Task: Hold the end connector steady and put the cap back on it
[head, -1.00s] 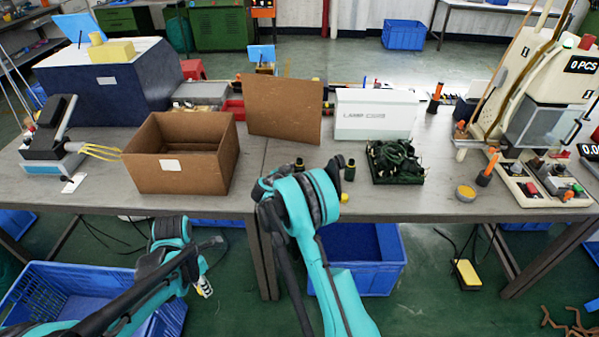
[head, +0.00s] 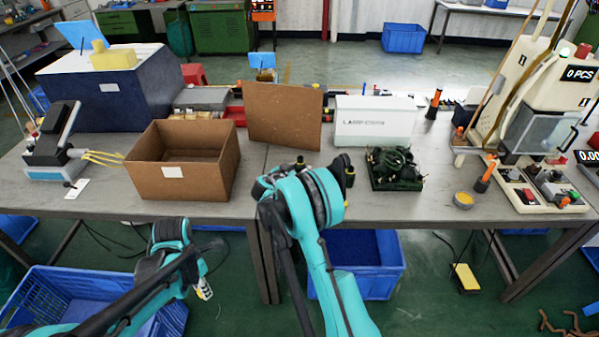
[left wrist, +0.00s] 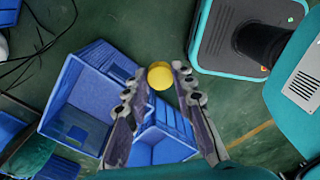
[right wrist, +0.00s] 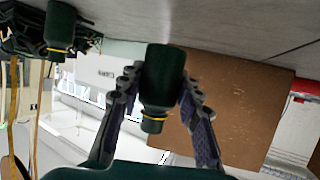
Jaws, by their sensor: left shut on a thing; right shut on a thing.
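The end connector (right wrist: 163,70) is dark green with a thin yellow ring near its narrow end. It is between the fingers of my right gripper (right wrist: 156,88), which is shut on it. Its wide end is against or close to the table. In the head view my right arm hides most of this connector (head: 300,162) and the gripper. My left gripper (left wrist: 162,72) is shut on a round yellow piece (left wrist: 160,76), apparently the cap. In the head view my left gripper (head: 202,284) is low, in front of the table and away from the connector.
A second dark connector (head: 349,172) stands close to the right. A cardboard box (head: 178,182), brown board (head: 284,117), white box (head: 374,124) and dark cable bundle (head: 395,170) surround the spot. A blue crate (head: 50,290) is below my left arm.

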